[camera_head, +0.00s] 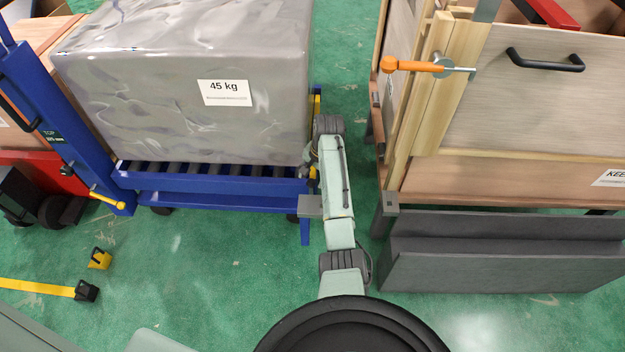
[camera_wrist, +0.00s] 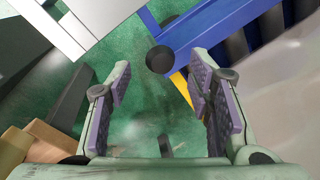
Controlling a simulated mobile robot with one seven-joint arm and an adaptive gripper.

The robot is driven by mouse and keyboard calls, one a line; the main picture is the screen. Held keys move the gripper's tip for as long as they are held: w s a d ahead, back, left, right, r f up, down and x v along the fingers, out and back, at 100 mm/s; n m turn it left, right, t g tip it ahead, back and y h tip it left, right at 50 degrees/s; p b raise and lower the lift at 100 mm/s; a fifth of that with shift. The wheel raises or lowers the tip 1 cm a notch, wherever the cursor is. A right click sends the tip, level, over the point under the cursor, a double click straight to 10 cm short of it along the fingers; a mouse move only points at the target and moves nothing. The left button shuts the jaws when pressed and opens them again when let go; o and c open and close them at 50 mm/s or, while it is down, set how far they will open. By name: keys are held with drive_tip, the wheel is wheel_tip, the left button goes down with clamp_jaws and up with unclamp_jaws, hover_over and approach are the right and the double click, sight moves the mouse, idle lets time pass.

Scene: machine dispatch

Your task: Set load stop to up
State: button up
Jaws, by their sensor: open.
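The load stop is not labelled. A yellow bar (camera_wrist: 183,88), which may be part of it, shows in the wrist view beside the blue roller cart frame (camera_wrist: 190,35), close to a round black knob (camera_wrist: 160,60). My gripper (camera_wrist: 153,82) is open, with the knob and bar ahead of and between its purple-padded fingers. I cannot tell whether they touch. In the head view, a yellow piece (camera_head: 317,102) shows at the right end of the blue cart (camera_head: 215,198), beside my arm. My gripper's fingers are hidden there. The stop's position is unclear.
A grey wrapped 45 kg load (camera_head: 190,85) sits on the cart's rollers. A yellow handle (camera_head: 106,200) is on the cart's left post. At right stand a wooden crate (camera_head: 540,110) with an orange-knobbed latch (camera_head: 410,66) and a grey step (camera_head: 500,265). Green floor lies between.

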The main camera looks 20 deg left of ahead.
sight(312, 180)
drive_tip(key=shift+w+a+f, duration=0.1)
drive_tip(key=shift+a+f, duration=0.05)
drive_tip(key=shift+f, duration=0.65)
drive_tip(key=shift+w+a+f, duration=0.1)
drive_tip(key=shift+a+f, duration=0.05)
drive_tip(key=shift+f, duration=0.6)
drive_tip(key=shift+s, duration=0.1)
clamp_jaws()
